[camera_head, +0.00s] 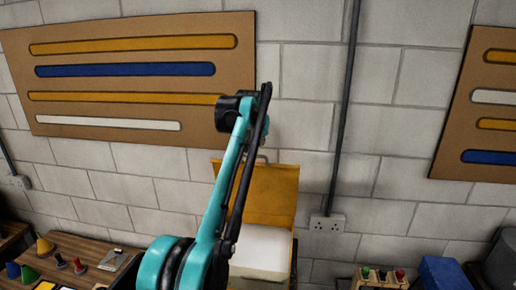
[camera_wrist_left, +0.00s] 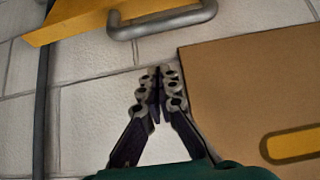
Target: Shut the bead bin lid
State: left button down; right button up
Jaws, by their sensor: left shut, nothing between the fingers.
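The bead bin is a yellow box whose lid (camera_head: 268,190) stands raised against the block wall. A pale white mass (camera_head: 262,247) fills the opening below it. A grey handle sits at the lid's upper edge, partly behind my arm, and shows clearly in the left wrist view (camera_wrist_left: 165,24) with a strip of the yellow lid (camera_wrist_left: 85,18). My left gripper (camera_head: 264,92) is above the handle in the head view. In the left wrist view its fingers (camera_wrist_left: 158,76) are together and empty, apart from the handle. My left arm hides the bin's left part. My right gripper is out of view.
A brown board with coloured strips (camera_head: 140,52) hangs left, another (camera_head: 486,105) right. A dark conduit (camera_head: 346,110) runs down to a wall socket (camera_head: 327,223). A wooden table (camera_head: 75,248) with coloured cones stands lower left. A blue box (camera_head: 442,273) sits lower right.

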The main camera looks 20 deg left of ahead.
pick_arm(q)
jog(key=s, duration=0.3)
jog(key=shift+s+d+f, duration=0.2)
jog(key=shift+d+f, duration=0.1)
jog(key=shift+f, duration=0.1)
jog(key=shift+s+d+f, duration=0.1)
jog(key=shift+s+d, duration=0.1)
jog(key=shift+s, duration=0.15)
jog(key=shift+w+a+f, duration=0.1)
jog(key=shift+w+f, duration=0.1)
jog(key=shift+w, duration=0.05)
jog(key=shift+s, duration=0.2)
